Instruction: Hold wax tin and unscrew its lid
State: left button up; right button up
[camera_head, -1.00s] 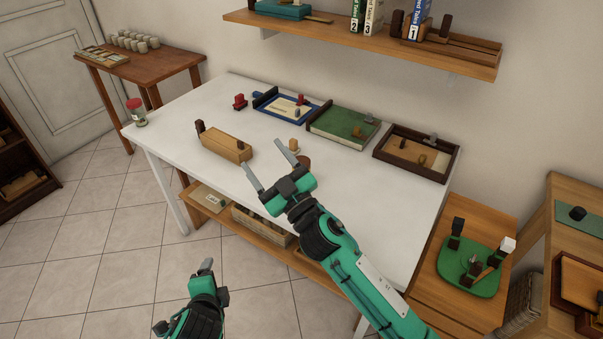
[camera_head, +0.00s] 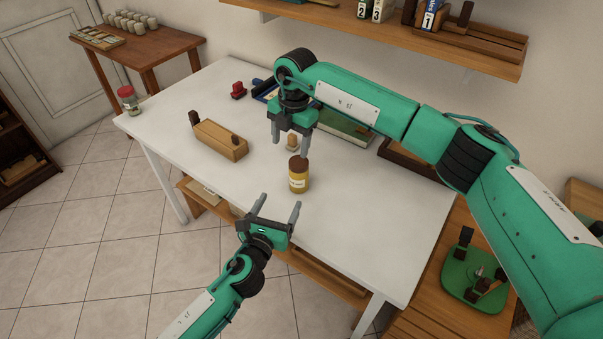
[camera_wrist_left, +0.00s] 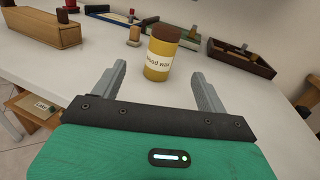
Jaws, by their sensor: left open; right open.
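The wax tin (camera_head: 298,181) is a yellow cylinder with a pale label, upright on the white table near its front edge. Its brown lid (camera_head: 298,164) is on top. In the left wrist view the tin (camera_wrist_left: 158,61) stands ahead, between the lines of the two fingers, its label partly reading "wood wax". My left gripper (camera_head: 277,208) is open and empty, just in front of the tin at the table edge. My right gripper (camera_head: 292,147) is open and points down, above and slightly left of the lid, apart from it as far as I can tell.
The table (camera_head: 380,230) is clear right of the tin.

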aim_at(299, 168)
pick_arm(q)
jog(key=shift+w+d+m+h, duration=0.2)
jog(key=shift+m+h, duration=0.1)
jog(key=shift+m, duration=0.1)
pick_arm(e)
jog(key=shift+w+d+r+h, duration=0.2)
jog(key=shift+w+d, duration=0.05)
jog(key=shift+d, duration=0.15)
jog(key=shift+w+d+r+h, duration=0.2)
jog(key=shift+w+d, duration=0.05)
jog(key=shift+d, duration=0.15)
pick_arm(q)
jog(key=shift+w+d, duration=0.15)
pick_arm(e)
jog(key=shift+w+d+r+m, duration=0.1)
jog(key=shift+d+r+m, duration=0.05)
jog(key=shift+d+m, duration=0.15)
pick_arm(q)
jog(key=x, duration=1.3)
jog(key=shift+w, duration=0.2)
pick_arm(e)
jog(key=shift+a, duration=0.1)
pick_arm(q)
grip_shut()
pick_arm(e)
jog(key=m, duration=0.4)
jog(key=shift+f, duration=4)
